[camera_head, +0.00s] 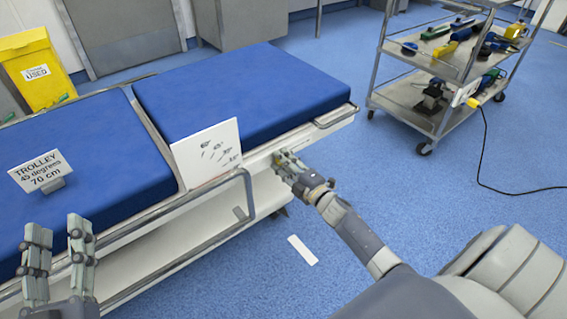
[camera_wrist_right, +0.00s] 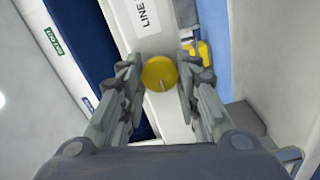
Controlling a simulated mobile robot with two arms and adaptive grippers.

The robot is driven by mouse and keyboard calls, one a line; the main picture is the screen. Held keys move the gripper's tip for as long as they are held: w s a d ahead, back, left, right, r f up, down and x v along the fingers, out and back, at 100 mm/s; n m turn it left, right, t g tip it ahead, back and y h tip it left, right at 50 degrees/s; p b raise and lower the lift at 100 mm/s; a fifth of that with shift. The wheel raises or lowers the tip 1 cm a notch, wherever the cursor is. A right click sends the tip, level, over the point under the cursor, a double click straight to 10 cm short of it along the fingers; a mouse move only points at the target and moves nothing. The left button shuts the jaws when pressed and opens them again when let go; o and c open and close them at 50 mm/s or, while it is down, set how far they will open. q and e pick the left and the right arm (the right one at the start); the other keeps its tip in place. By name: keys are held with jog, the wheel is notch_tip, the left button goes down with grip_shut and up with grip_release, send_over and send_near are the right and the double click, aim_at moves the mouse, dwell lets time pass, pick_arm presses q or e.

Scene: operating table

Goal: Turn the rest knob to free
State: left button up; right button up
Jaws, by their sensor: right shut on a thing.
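The rest knob (camera_wrist_right: 160,74) is a round yellow knob with a small pale mark near its lower edge in the right wrist view. It sits on a white panel of the trolley table. My right gripper (camera_head: 280,158) is at the side rail of the table, and in the right wrist view (camera_wrist_right: 158,82) its two fingers are shut on the knob from both sides. The gripper covers most of the knob in the head view. My left gripper (camera_head: 58,238) is open and empty at the lower left, its fingers apart.
The table has blue pads (camera_head: 240,90), a metal side rail (camera_head: 180,212) and a "TROLLEY 45 degrees 70 cm" sign (camera_head: 41,170). A white card (camera_head: 207,154) stands left of my right gripper. A tool cart (camera_head: 440,75) stands back right. A yellow bin (camera_head: 36,68) is far left.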

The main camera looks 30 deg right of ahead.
jog(key=o, duration=1.1)
jog(key=shift+s, duration=0.1)
jog(key=s, duration=0.8)
jog(key=s+d, duration=0.1)
jog(key=s, duration=0.2)
jog(key=shift+s, duration=0.4)
